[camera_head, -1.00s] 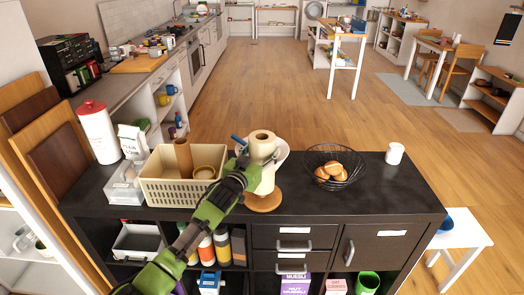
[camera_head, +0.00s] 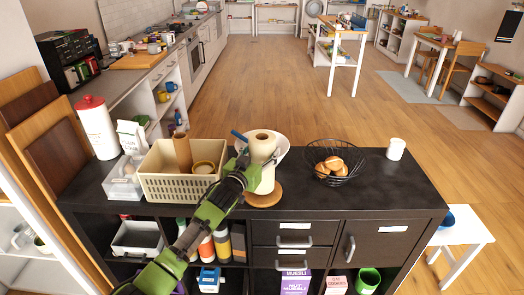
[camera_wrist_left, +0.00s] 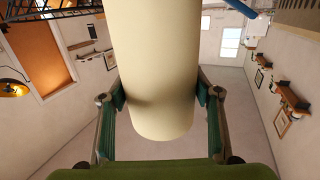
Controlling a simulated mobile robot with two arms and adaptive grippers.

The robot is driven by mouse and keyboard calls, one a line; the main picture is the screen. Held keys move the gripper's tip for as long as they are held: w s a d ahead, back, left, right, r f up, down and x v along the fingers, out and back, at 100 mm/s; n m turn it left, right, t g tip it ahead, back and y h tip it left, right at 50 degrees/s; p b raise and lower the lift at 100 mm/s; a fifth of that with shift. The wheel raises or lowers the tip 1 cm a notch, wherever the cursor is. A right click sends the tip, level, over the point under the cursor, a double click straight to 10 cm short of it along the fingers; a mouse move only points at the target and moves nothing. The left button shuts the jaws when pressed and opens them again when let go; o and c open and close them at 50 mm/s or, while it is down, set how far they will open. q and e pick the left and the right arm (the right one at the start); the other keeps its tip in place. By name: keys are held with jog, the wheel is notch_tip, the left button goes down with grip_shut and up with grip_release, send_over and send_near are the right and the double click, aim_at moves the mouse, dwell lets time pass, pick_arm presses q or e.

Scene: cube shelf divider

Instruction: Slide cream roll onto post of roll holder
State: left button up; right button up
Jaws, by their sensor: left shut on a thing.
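The cream roll (camera_head: 263,148) is upright, with its brown core opening at the top. My left gripper (camera_head: 245,163) is shut on its side, coming from the front left. In the left wrist view the cream roll (camera_wrist_left: 155,70) stands between the two fingers. The roll holder's round wooden base (camera_head: 264,197) is on the dark counter, and the roll is above it. A pale cylindrical part shows between the gripper and the base. The post cannot be made out, so I cannot tell whether it is inside the roll. My right gripper is not in view.
A white bowl (camera_head: 284,148) is right behind the roll, with a blue handle (camera_head: 239,136) to the left. A beige basket (camera_head: 165,189) is to the left. A black wire basket (camera_head: 349,170) of bread and a white cup (camera_head: 396,149) are to the right.

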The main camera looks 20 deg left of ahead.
aim_at(257, 161)
pick_arm(q)
jog(key=shift+f+b, duration=0.55)
jog(key=shift+f, duration=0.2)
jog(key=o, duration=1.6)
jog(key=shift+o, duration=0.2)
jog(key=s+p, duration=0.3)
jog(key=shift+s+a+r, duration=0.2)
jog(key=shift+s+r, duration=0.05)
jog(key=shift+s, duration=0.15)
jog(key=shift+s+p, duration=0.45)
jog(key=shift+s, duration=0.1)
jog(key=shift+f, duration=0.1)
jog(key=shift+s+a, duration=0.1)
jog(key=shift+s, duration=0.05)
